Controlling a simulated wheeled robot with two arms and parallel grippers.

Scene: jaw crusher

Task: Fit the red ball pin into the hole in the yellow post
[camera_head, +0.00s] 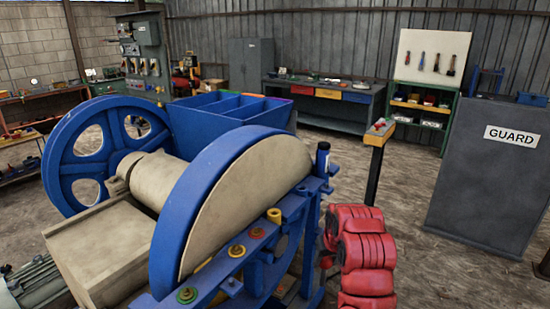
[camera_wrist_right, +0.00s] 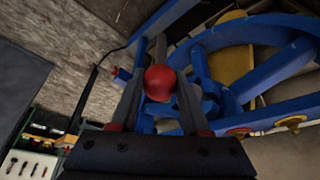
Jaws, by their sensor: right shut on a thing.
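The red ball pin shows its round red head (camera_wrist_right: 160,83) between the dark fingers of my right gripper (camera_wrist_right: 160,70) in the right wrist view. The yellow post (camera_head: 274,215) stands upright on the blue rail, left of and apart from my right arm. Its hole is too small to tell. My left gripper is not in view.
The blue rail (camera_head: 235,262) carries green, yellow and red discs. A dark blue cylinder (camera_head: 322,158) stands at its far end. The large flywheel (camera_head: 245,190) rises left of the rail. A small stand (camera_head: 379,132) and a grey GUARD panel (camera_head: 490,165) are to the right, with open floor between.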

